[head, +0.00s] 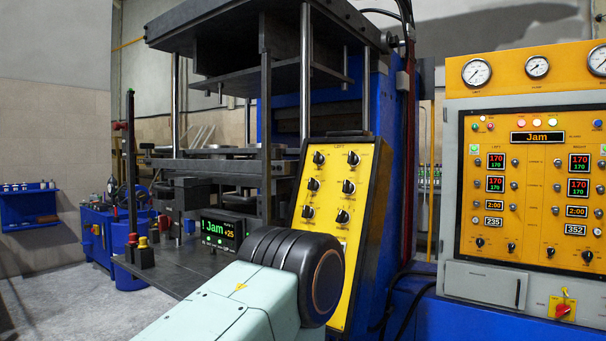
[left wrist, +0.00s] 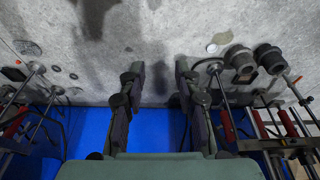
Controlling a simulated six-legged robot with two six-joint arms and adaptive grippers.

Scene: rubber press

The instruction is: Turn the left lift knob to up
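A yellow panel marked LEFT (head: 355,172) stands tilted on the blue press, with several black knobs in two columns. The knobs' small labels are unreadable, so I cannot tell which is the lift knob. The upper right knob (head: 351,161) and upper left knob (head: 319,158) show clearly. My pale green arm with a black joint covers the panel's lower left in the head view. My left gripper (left wrist: 159,70) shows in the left wrist view, its two dark fingers apart with nothing between them. It is away from any knob seen there. My right gripper is in neither view.
The press (head: 285,95) has posts and plates at the centre. A small black display (head: 222,228) reading Jam sits on the grey table. Blue shelf (head: 28,206) is at far left.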

